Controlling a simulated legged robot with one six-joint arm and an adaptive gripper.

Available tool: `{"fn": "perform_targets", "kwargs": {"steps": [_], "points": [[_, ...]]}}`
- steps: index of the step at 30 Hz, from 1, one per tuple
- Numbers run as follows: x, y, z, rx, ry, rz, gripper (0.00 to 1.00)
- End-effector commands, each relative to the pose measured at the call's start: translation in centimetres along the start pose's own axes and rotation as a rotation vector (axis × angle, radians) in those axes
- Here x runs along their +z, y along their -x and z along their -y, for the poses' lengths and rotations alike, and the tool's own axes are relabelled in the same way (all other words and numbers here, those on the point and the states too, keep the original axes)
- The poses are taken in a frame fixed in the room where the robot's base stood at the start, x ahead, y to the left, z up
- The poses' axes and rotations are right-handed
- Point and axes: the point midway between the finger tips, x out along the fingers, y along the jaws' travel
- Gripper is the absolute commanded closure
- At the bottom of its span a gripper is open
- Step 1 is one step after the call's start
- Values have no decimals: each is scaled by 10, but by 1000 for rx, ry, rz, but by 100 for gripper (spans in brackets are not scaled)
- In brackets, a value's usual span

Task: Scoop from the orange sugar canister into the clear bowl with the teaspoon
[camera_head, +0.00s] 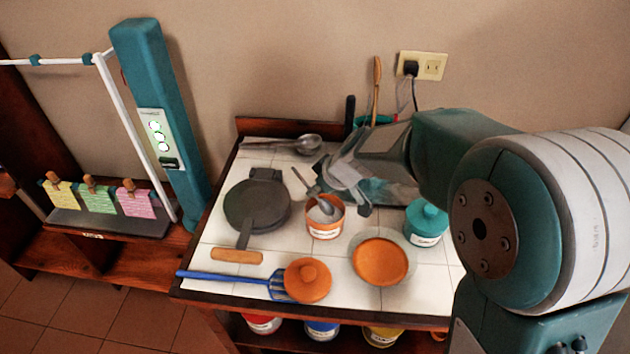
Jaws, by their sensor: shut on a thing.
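The orange sugar canister (324,230) stands open in the middle of the white tiled counter, with a pale label on its front. The teaspoon (326,208) slants down, with its bowl end in the canister's mouth and its handle up to the left. My gripper (331,186) is above and just behind the canister, shut on the teaspoon; the exact grip is partly hidden by the fingers. The clear bowl (411,268) sits to the front right of the canister and looks orange inside. An orange knobbed lid (307,280) lies in front of the canister.
A teal lidded canister (427,224) stands at right. A blue-handled slotted utensil (225,278) lies along the front edge. A large metal spoon (309,144) lies at the back. My arm covers the back right.

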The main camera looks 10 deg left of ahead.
Motion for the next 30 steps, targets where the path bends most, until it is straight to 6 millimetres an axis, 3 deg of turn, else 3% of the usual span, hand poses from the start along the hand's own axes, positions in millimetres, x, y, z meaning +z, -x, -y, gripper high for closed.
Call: {"fn": "perform_targets", "kwargs": {"steps": [9, 17, 30], "points": [[15, -20, 0, 0, -2, 2, 100], [32, -14, 0, 2, -1, -1, 100], [8, 12, 0, 1, 2, -1, 100]]}}
